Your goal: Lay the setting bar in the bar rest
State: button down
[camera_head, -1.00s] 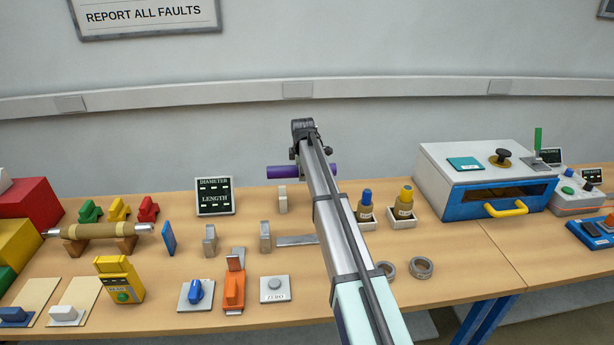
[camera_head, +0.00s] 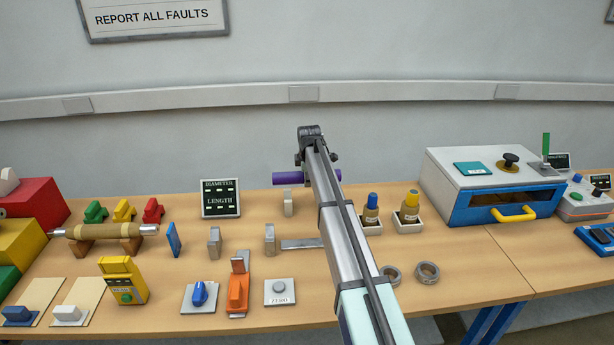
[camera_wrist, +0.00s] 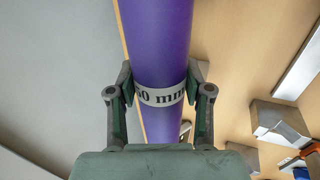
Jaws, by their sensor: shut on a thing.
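The purple setting bar (camera_head: 287,179) is held level by my gripper (camera_head: 312,173) in the head view. In the wrist view, the bar (camera_wrist: 160,35) runs between the two fingers of my gripper (camera_wrist: 160,93), which are shut on it around a pale band marked in mm, its first digit partly hidden. A short grey upright block (camera_head: 288,203) stands just below the bar's left part; it may be one support of the bar rest. The bar looks close above this block, but I cannot tell whether they touch. My arm hides what is below the bar's right part.
Two grey blocks (camera_head: 214,242) (camera_head: 269,239) and a flat metal strip (camera_head: 302,244) lie in front. The display (camera_head: 221,198) stands left. Two capped bottles (camera_head: 371,208) (camera_head: 410,206) and two rings (camera_head: 427,272) (camera_head: 391,275) are right of my arm. The wall is behind.

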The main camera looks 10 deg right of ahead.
jog(key=shift+f+b, duration=1.3)
jog(key=shift+f, duration=1.9)
jog(key=shift+f, duration=0.4)
jog(key=shift+c, duration=2)
grip_release()
jog(key=v, duration=1.2)
